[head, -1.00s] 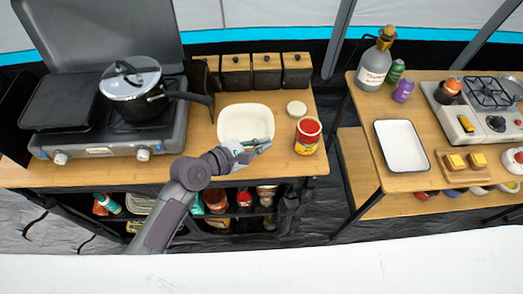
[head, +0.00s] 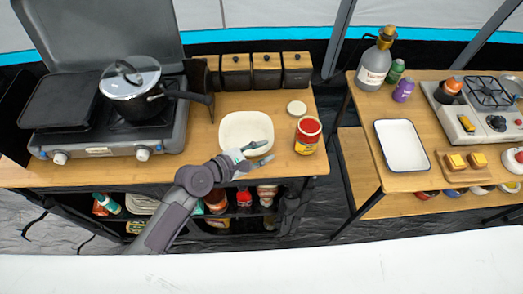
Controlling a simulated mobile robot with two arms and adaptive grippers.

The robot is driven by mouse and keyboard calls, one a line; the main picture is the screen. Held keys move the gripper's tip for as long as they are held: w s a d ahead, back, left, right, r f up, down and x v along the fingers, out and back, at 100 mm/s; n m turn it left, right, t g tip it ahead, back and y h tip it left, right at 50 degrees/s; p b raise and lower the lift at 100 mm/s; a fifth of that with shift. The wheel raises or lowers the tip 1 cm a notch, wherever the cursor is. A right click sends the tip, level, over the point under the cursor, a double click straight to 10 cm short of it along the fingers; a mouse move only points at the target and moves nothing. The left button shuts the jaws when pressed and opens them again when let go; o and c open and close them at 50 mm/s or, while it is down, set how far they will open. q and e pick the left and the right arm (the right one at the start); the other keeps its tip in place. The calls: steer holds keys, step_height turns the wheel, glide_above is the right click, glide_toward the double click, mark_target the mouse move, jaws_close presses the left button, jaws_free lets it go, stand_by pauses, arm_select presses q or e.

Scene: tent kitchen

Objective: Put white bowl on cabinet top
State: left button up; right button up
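The white bowl (head: 243,128) stands on the wooden counter (head: 200,176) in the head view, between the stove and a red-lidded jar. My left gripper (head: 268,154) is at the bowl's front right edge, with its two fingers spread apart and pointing right. It appears empty, and part of the bowl's near rim is hidden behind it. I cannot tell whether it touches the bowl. My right gripper is not in view. Which surface is the cabinet top is not clear from this view.
The red-lidded jar (head: 307,135) stands close right of my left gripper. A stove with a lidded pot (head: 131,84) is on the left, black canisters (head: 267,70) behind. A second table on the right holds a white tray (head: 401,146), bottles and a small stove.

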arm_select(q)
steer(key=shift+r, duration=0.1)
steer(key=b+v, duration=0.1)
steer(key=v, duration=1.1)
steer(key=shift+s, duration=0.1)
